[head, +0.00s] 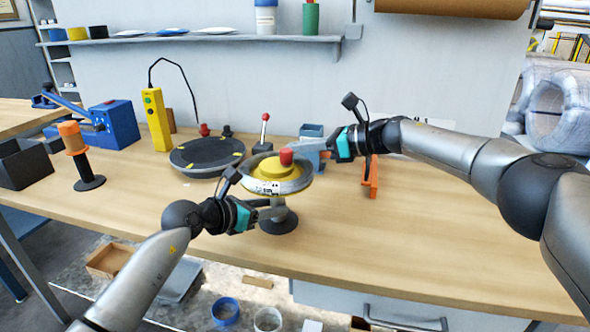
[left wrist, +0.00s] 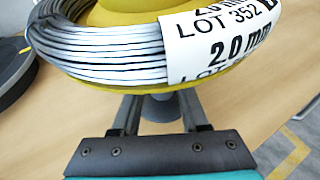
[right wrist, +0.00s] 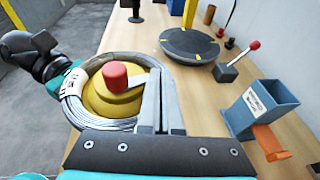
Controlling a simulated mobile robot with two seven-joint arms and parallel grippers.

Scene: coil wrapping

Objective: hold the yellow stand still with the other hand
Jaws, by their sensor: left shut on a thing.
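The yellow stand (head: 268,170) is a yellow hub and dish on a grey post with a dark round foot (head: 279,224). It stands upright near the table's front edge. A grey wire coil (head: 297,184) with a white label lies around its hub, and a red knob (head: 286,156) tops it. My left gripper (head: 278,212) is under the dish, shut on the post (left wrist: 160,107); the coil and dish partly hide the grip. My right gripper (right wrist: 160,75) has its fingers close together above the coil, beside the red knob (right wrist: 115,75). I see nothing clearly held in it.
A black turntable (head: 207,153) and a red-tipped lever (head: 263,135) stand behind the stand. A blue box (right wrist: 262,108) with an orange part (right wrist: 271,142) is to the right. An orange-topped post (head: 72,138) stands at left. The table's right side is clear.

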